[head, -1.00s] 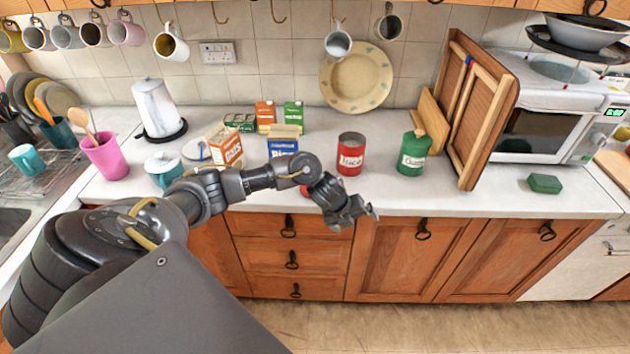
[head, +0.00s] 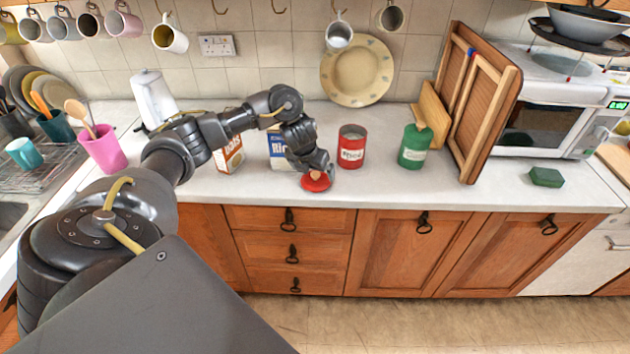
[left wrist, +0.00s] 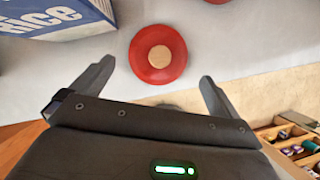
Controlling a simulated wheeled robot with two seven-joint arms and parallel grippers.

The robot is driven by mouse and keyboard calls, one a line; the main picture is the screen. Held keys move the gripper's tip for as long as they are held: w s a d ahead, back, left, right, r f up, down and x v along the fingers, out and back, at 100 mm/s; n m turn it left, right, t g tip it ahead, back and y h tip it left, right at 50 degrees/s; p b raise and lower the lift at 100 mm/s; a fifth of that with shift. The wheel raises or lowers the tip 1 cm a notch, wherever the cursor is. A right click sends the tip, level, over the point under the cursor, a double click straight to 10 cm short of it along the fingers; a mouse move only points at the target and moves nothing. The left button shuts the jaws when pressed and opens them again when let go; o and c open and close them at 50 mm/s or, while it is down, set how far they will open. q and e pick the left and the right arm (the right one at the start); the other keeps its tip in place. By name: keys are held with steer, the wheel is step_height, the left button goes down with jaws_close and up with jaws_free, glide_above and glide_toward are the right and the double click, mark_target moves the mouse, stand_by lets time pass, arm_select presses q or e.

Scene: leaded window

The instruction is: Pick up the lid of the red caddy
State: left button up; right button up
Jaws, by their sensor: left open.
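The red lid (head: 316,182) with a pale wooden knob lies on the white worktop near its front edge. It also shows in the left wrist view (left wrist: 145,66), knob up. The red caddy (head: 351,147) stands open just behind and to the right of it, with a white label. My left gripper (head: 318,168) is directly over the lid in the head view. In the left wrist view the gripper (left wrist: 155,88) has its fingers spread wide, with the lid just ahead of and between them, not gripped. My right gripper is not in view.
A blue rice box (head: 278,148) and an orange-and-white box (head: 231,157) stand left of the lid. A green caddy (head: 414,146) with its lid on stands to the right. A green sponge (head: 546,177) lies farther right.

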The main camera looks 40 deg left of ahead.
mark_target(315, 174)
arm_select(q)
steer(key=shift+w+a+x, duration=0.1)
steer(key=shift+w+x, duration=0.05)
steer(key=shift+x, duration=1.2)
steer(key=shift+w+a+x, duration=0.1)
steer(key=shift+w+x, duration=0.05)
steer(key=shift+x, duration=1.25)
steer(key=shift+r, duration=0.2)
steer(key=shift+c, duration=0.3)
steer(key=c, duration=0.7)
